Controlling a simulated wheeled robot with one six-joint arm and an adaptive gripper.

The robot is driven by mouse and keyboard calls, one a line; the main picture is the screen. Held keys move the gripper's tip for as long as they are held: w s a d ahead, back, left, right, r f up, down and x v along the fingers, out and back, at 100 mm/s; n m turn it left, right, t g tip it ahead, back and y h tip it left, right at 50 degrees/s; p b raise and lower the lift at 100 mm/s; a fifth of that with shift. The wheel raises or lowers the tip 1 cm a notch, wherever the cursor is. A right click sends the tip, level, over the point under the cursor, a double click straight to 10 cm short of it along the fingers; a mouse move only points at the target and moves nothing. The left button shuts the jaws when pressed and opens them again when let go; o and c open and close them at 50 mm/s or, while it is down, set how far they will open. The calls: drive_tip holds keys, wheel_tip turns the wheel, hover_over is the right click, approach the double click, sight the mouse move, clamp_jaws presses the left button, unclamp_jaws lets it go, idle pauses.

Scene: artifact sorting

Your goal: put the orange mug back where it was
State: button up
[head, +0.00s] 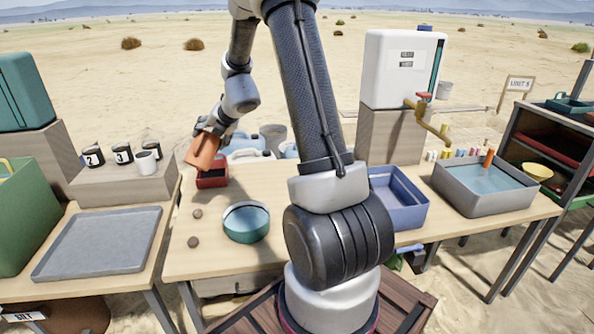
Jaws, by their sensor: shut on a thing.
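My gripper (208,131) is above the back left of the middle table, shut on the orange mug (201,152). The mug is tilted and hangs in front of and slightly above a small red bin (212,180). Its handle cannot be made out. On a wooden block (125,187) to the left stand a white mug (146,162) and several dark mugs with white labels (93,157). No clear marking for the orange mug's earlier place shows.
A teal bowl (246,223) and two brown lumps (193,242) lie on the middle table. A grey tray (98,246) is at left. A blue bin (420,211) and a water-filled grey basin (520,207) are at right. A white dispenser (398,70) stands behind.

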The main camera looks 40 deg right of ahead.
drive_tip(key=d+f+n+t+h, duration=0.2)
drive_tip(key=d+f+n, duration=0.15)
drive_tip(key=d, duration=1.45)
drive_tip(key=d+f+n+t+h, duration=0.2)
drive_tip(key=d+f+n, duration=0.15)
drive_tip(key=d, duration=1.45)
wheel_tip(320, 180, down, 11)
drive_tip(key=shift+w+d, duration=0.15)
drive_tip(key=shift+d, duration=0.3)
drive_tip(key=shift+f, duration=0.15)
drive_tip(key=o, duration=1.3)
